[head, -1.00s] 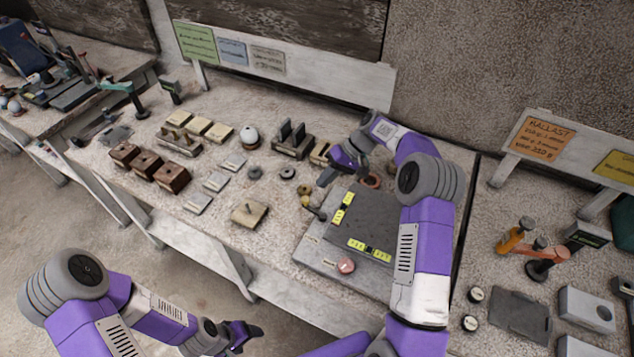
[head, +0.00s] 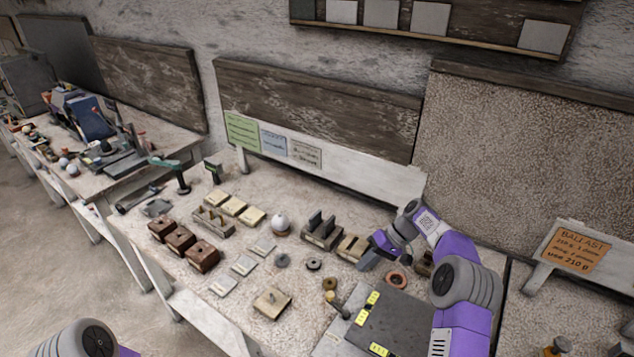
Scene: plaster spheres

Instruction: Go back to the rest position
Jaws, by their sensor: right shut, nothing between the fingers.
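My right gripper (head: 364,264) is shut and empty. It is above the far part of the middle bench (head: 222,297), in front of a pale slotted block (head: 351,246) and left of a copper-coloured ring (head: 397,279). My right arm comes in from the lower right and bends over the dark panel. Of my left arm (head: 85,340), only a grey joint and a bit of purple show at the bottom left. My left gripper is out of the picture.
A white sphere (head: 281,223) stands among small blocks. Brown wooden boxes (head: 179,240) are to the left. A dark panel (head: 388,322) with yellow labels lies under my right arm. A sign board (head: 320,160) stands along the back. An orange ballast sign (head: 574,247) is at the right.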

